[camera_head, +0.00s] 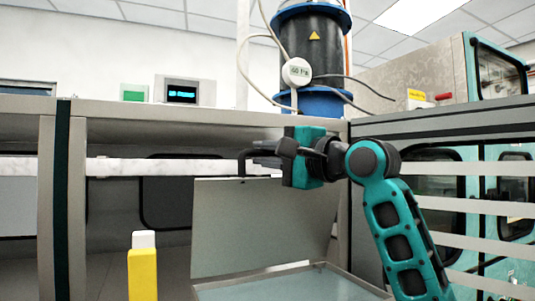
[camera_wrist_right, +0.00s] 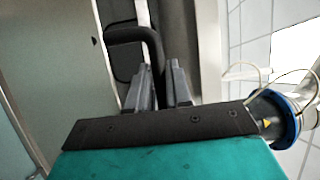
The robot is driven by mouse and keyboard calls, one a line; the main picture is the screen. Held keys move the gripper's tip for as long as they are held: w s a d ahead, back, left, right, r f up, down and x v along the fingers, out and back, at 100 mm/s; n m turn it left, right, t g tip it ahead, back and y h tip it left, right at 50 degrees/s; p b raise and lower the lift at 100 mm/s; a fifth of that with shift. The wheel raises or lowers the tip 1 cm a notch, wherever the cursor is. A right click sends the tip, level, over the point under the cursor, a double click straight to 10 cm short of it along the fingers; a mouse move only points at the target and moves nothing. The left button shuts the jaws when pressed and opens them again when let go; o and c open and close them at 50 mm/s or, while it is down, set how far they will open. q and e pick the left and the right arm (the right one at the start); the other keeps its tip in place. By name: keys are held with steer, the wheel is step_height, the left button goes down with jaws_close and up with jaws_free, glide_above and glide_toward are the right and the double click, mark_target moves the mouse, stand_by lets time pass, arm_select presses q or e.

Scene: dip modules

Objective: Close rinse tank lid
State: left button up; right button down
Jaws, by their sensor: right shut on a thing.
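The grey rinse tank lid (camera_head: 262,228) stands open, nearly upright, at the back of the tank (camera_head: 358,282). The tank's pale interior shows below the lid. A black bar handle (camera_head: 244,158) is at the lid's top edge. My right gripper (camera_head: 266,151) is at this handle and shut on it. In the right wrist view, the handle (camera_wrist_right: 140,33) runs down between the two grey fingers of the right gripper (camera_wrist_right: 160,88), and the lid (camera_wrist_right: 55,55) fills the left side. My left gripper is not in view.
A yellow bottle with a white cap (camera_head: 143,272) stands left of the tank. A grey shelf (camera_head: 200,118) spans behind, with a small display box (camera_head: 184,92) and a dark cylinder with blue rims (camera_head: 312,50). Slatted teal-framed panels (camera_head: 470,190) stand at right.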

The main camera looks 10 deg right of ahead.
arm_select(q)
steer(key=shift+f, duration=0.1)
arm_select(e)
steer(key=shift+s+d+f+b, duration=0.15)
steer(key=shift+s+f+b, duration=0.2)
steer(key=shift+s+b, duration=0.25)
arm_select(q)
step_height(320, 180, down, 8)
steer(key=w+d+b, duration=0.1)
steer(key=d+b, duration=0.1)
steer(key=b, duration=0.9)
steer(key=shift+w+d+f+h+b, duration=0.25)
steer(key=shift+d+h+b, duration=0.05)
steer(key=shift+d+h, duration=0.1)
arm_select(e)
steer(key=s+d+f+n+t+y, duration=0.3)
steer(key=s+f+y, duration=0.3)
steer(key=s, duration=0.4)
steer(key=shift+s+d+f+n, duration=0.2)
steer(key=shift+d+f+n, duration=0.05)
steer(key=shift+n, duration=0.45)
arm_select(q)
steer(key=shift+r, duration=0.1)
